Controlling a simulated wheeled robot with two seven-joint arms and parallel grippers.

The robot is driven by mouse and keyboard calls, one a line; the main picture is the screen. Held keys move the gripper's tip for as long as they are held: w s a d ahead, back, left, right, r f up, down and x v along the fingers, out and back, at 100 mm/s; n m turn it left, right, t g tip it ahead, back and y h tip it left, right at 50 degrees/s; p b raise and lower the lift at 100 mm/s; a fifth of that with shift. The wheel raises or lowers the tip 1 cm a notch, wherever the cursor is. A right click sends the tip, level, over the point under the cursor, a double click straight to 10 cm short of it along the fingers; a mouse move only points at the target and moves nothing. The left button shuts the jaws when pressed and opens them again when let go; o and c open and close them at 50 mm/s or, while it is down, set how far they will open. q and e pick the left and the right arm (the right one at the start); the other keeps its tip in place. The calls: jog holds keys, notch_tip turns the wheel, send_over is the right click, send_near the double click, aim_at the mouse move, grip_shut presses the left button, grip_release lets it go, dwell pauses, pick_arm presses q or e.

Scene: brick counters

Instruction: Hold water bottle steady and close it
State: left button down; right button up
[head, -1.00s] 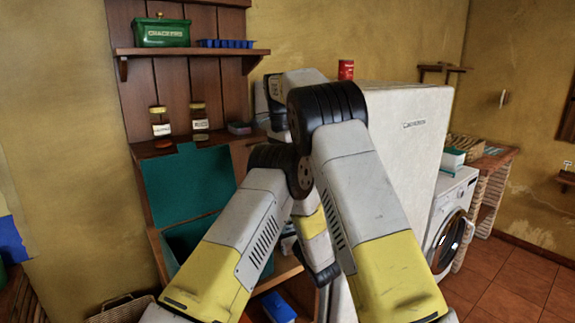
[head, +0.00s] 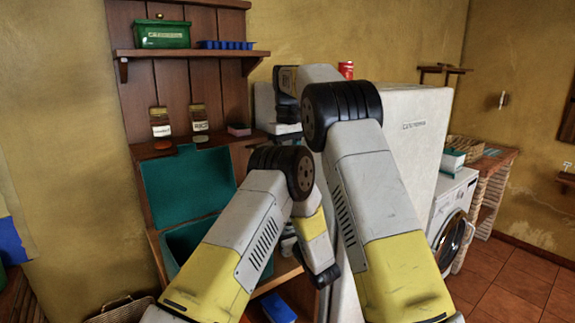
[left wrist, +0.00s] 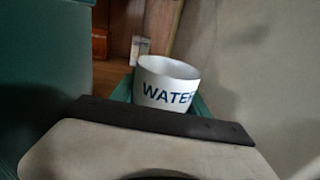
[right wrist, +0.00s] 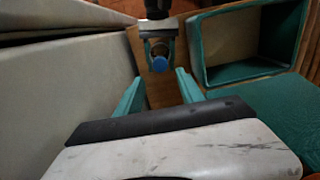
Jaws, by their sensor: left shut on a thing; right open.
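A white bottle marked WATER (left wrist: 167,83) stands upright between the green fingers of my left gripper (left wrist: 165,100), which is shut on it. Its top rim looks open in the left wrist view. In the right wrist view a round blue spot (right wrist: 159,63) shows at the held bottle; I cannot tell if it is a cap or the inside. My right gripper (right wrist: 160,80) is open and empty, its fingers pointing toward the blue spot from above and apart from it. In the head view my arms hide the bottle and most of both grippers.
A teal box with its lid raised (head: 187,185) stands left of my arms; its open inside (right wrist: 232,45) shows in the right wrist view. A white fridge (head: 415,150) stands close on the right. Jars (head: 160,122) and a shelf (head: 190,53) are behind.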

jog(key=shift+f, duration=4)
grip_shut()
jog(key=shift+m, duration=1)
jog(key=shift+o, duration=0.8)
grip_release()
notch_tip(320, 180, up, 12)
